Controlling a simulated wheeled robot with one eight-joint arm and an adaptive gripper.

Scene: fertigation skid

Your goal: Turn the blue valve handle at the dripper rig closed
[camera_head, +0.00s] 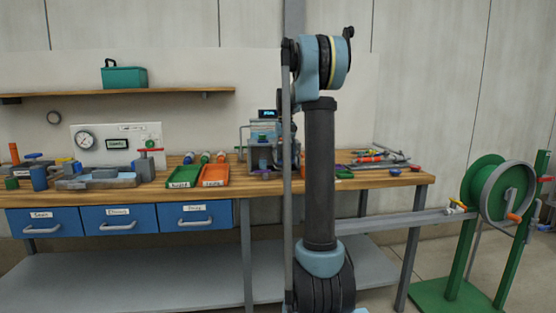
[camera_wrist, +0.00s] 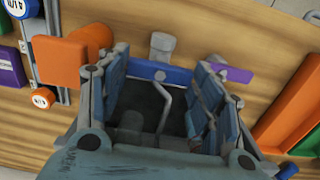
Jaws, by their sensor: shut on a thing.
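The blue valve handle (camera_wrist: 148,70) shows in the wrist view as a flat bar between my fingers. My gripper (camera_wrist: 164,74) has one finger at each side of it and is shut on it. A grey fitting (camera_wrist: 162,45) stands just beyond the handle. A purple handle (camera_wrist: 237,74) is right of my right finger, and an orange block (camera_wrist: 62,60) is left of my left finger. In the head view the dripper rig (camera_head: 262,132) stands on the wooden bench, partly hidden by my arm. The handle cannot be made out there.
A green tray (camera_head: 182,176) and an orange tray (camera_head: 215,175) lie left of the rig on the bench (camera_head: 388,182). Tools (camera_head: 375,157) lie to the right. A green hose reel (camera_head: 490,190) stands at the far right. A shelf (camera_head: 60,95) holds a teal toolbox (camera_head: 125,77).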

